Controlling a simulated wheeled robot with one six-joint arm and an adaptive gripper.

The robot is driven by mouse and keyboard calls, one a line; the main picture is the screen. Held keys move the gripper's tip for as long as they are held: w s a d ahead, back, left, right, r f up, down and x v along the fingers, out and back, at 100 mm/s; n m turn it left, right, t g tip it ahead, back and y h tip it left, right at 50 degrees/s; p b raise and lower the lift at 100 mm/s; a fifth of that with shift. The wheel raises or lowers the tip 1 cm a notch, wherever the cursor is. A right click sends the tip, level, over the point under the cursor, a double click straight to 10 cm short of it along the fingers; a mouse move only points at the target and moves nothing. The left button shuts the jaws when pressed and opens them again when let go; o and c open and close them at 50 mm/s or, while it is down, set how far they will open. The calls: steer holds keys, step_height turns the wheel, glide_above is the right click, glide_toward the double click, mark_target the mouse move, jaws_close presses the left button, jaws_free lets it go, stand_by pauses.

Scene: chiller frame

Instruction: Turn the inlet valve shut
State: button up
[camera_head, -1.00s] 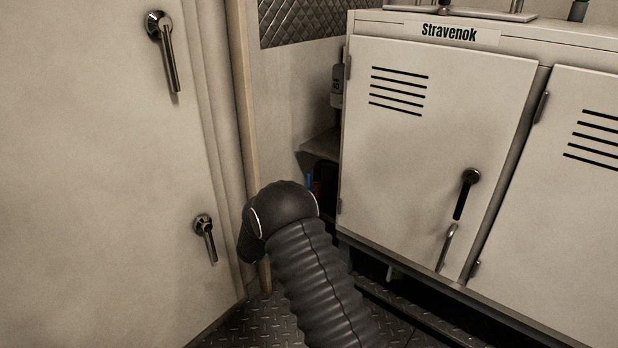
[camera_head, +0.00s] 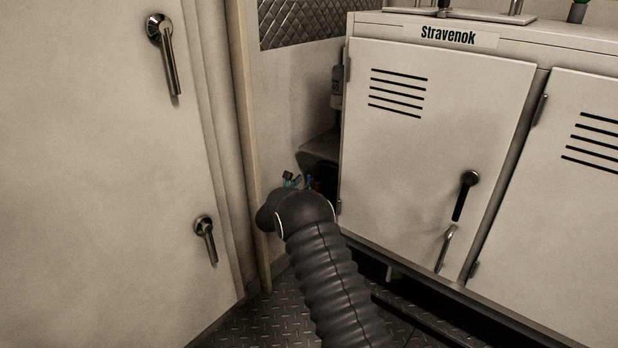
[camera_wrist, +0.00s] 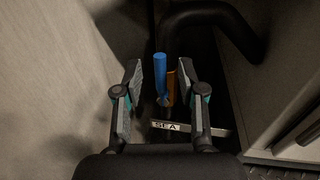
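The valve has a blue handle (camera_wrist: 160,68) that points upward in the wrist view, beside an orange-brown body (camera_wrist: 171,88). A small plate marked "SEA" (camera_wrist: 166,126) lies below it. In the head view the blue handle (camera_head: 309,181) is a small spot in the dark gap left of the Stravenok cabinet. My gripper (camera_wrist: 160,72) is open, with a finger on each side of the handle as pictured. Nothing is clearly gripped, and I cannot tell how far the handle lies beyond the fingertips. My gripper's fingers (camera_head: 289,179) just show past my dark wrist, left of the handle.
The Stravenok cabinet (camera_head: 430,140) stands close on the right, with a black handle (camera_head: 466,195). A pale door (camera_head: 100,200) with two lever handles is at left. A thick dark pipe (camera_wrist: 238,35) curves behind the valve. Tread-plate floor (camera_head: 265,320) lies below.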

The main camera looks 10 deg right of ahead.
mark_target(308, 178)
steer(key=shift+x, duration=2)
jaws_close()
